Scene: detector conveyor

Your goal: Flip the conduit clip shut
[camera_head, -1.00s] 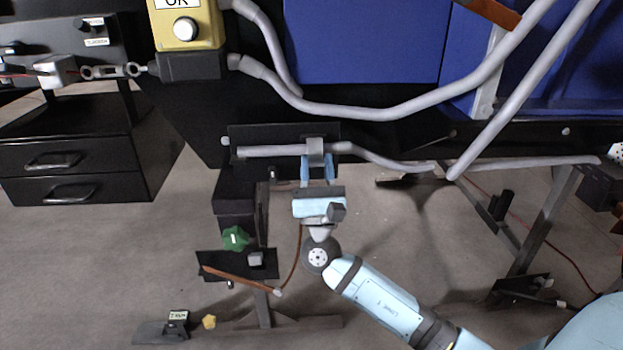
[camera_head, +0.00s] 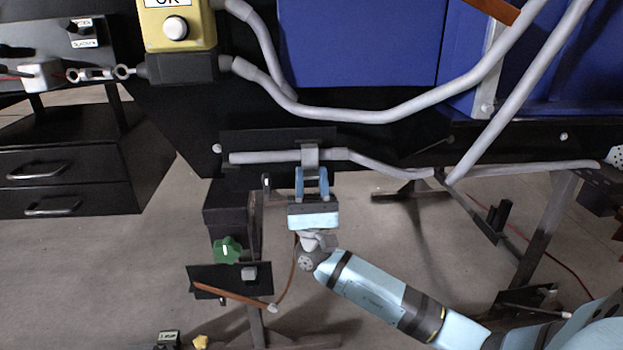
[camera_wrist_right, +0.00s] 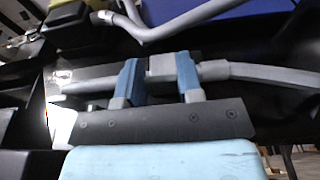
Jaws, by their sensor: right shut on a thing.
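The grey conduit clip (camera_head: 311,157) wraps around a thin grey conduit (camera_head: 260,157) in front of a black plate (camera_head: 240,140). My right gripper (camera_head: 312,172) comes up from below, its two blue fingers at the clip. In the right wrist view the clip (camera_wrist_right: 162,67) sits between the blue fingertips (camera_wrist_right: 159,72), and the right gripper is shut on it. The conduit (camera_wrist_right: 240,70) runs out on both sides. Whether the clip is latched cannot be told. My left gripper is not in view.
A yellow button box (camera_head: 177,28) stands upper left. Thicker grey pipes (camera_head: 385,115) cross in front of blue panels (camera_head: 360,45). A green knob (camera_head: 228,249) and black bracket (camera_head: 215,280) lie below left of my gripper. Open floor shows right of it.

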